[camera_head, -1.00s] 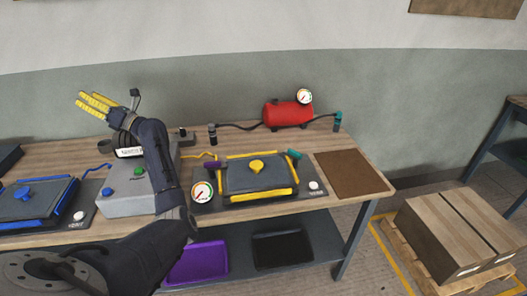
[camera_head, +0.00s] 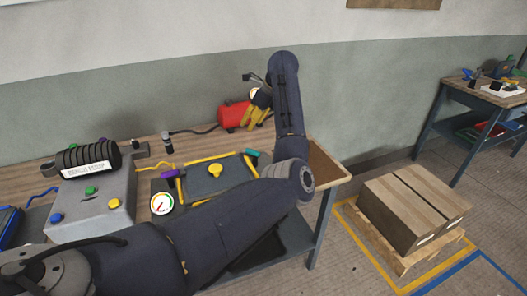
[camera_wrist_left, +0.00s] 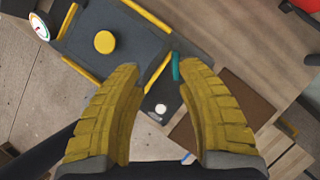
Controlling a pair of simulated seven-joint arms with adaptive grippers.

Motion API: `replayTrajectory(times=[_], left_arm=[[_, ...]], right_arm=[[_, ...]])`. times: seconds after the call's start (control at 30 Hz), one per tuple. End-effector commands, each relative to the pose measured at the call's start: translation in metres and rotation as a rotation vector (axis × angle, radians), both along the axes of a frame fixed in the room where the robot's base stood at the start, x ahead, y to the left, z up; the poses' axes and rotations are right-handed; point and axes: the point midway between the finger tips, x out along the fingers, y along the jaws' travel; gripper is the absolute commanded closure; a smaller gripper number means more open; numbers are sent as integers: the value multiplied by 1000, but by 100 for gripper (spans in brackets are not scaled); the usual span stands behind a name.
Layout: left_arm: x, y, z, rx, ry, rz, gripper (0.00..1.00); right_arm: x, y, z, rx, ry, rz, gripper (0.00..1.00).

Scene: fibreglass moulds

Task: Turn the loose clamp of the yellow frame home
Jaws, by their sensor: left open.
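The yellow frame (camera_head: 212,157) lies around a dark flat mould with a round yellow knob (camera_head: 215,171) on the bench; my arm hides its near right part. A purple clamp handle (camera_head: 170,174) is at its left side and a teal clamp handle (camera_head: 251,153) at its far right corner. I cannot tell from the view which clamp is loose. My left gripper (camera_head: 257,117), with yellow ribbed fingers, is open and empty above the far right of the mould. In the left wrist view, the teal handle (camera_wrist_left: 176,66) appears between the open fingertips (camera_wrist_left: 163,68), seemingly below them.
A red tank (camera_head: 233,115) with a hose stands behind the mould. A pressure gauge (camera_head: 162,203) is at the mould's left front. A grey box with buttons (camera_head: 92,205) stands left. A brown mat (camera_wrist_left: 233,105) lies right of the mould, mostly clear.

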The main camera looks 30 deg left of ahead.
Motion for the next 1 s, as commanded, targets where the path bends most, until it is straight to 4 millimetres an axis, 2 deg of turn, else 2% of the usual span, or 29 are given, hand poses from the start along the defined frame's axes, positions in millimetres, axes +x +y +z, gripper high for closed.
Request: replayTrajectory(times=[0.03, 0.1, 0.27, 0.47, 1.0], left_arm=[[6, -15, 4, -29, -16, -18, 64], [11, -28, 8, -59, -28, -33, 64], [16, -40, 7, -88, -40, -49, 64], [16, -32, -14, -88, -38, -49, 64], [16, 6, -103, -87, -36, -49, 64]], right_arm=[[0, 0, 0, 0, 0, 0, 56], [0, 0, 0, 0, 0, 0, 56], [1, 0, 0, 0, 0, 0, 56], [2, -1, 0, -1, -1, 0, 56], [3, -1, 0, -1, -3, 0, 56]])
